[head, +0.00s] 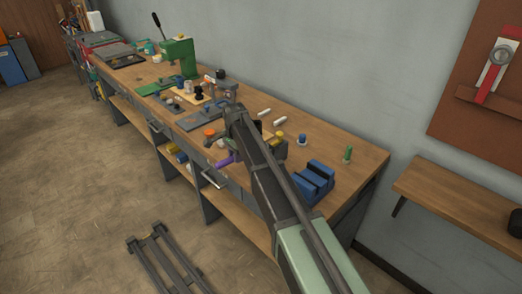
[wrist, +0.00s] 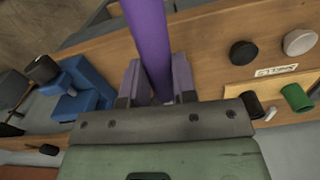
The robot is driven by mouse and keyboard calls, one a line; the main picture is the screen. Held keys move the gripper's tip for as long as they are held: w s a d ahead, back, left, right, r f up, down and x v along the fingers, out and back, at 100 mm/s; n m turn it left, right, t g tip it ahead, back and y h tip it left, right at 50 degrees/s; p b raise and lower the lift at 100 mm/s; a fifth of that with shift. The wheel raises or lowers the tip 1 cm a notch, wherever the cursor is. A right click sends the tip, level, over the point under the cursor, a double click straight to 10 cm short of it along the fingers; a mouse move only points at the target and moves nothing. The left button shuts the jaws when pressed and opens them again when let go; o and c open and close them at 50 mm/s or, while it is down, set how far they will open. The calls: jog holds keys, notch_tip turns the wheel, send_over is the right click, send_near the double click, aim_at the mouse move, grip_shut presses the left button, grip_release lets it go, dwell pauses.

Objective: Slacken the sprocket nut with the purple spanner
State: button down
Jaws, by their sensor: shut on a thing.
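The purple spanner (wrist: 147,35) is between the two fingers of my gripper (wrist: 157,85) in the wrist view. Its shaft runs away from the jaws and out of the top of the picture. My gripper is shut on it. In the head view, a short purple part of the spanner (head: 228,160) shows by the front edge of the bench, left of my arm. My arm hides most of the gripper there. The spanner's far end is outside the wrist view. I cannot make out the sprocket nut in either view.
A long wooden workbench (head: 330,143) runs along the wall. A green press (head: 180,58) and several small parts stand farther left. A grey frame (head: 165,262) is low in front.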

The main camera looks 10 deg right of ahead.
jog(key=shift+s+d+n, duration=0.55)
jog(key=shift+s+n, duration=0.2)
jog(key=shift+n, duration=0.1)
jog(key=shift+s+d+n, duration=0.55)
jog(key=shift+s+n, duration=0.15)
jog(key=shift+n, duration=0.15)
dwell(0.7)
jog(key=shift+w+a+m, duration=0.3)
jog(key=shift+w+m, duration=0.05)
jog(key=shift+m, duration=0.05)
dwell(0.5)
jog(key=c, duration=1.5)
grip_release()
jog(key=shift+c, duration=0.2)
grip_shut()
jog(key=shift+r, duration=0.1)
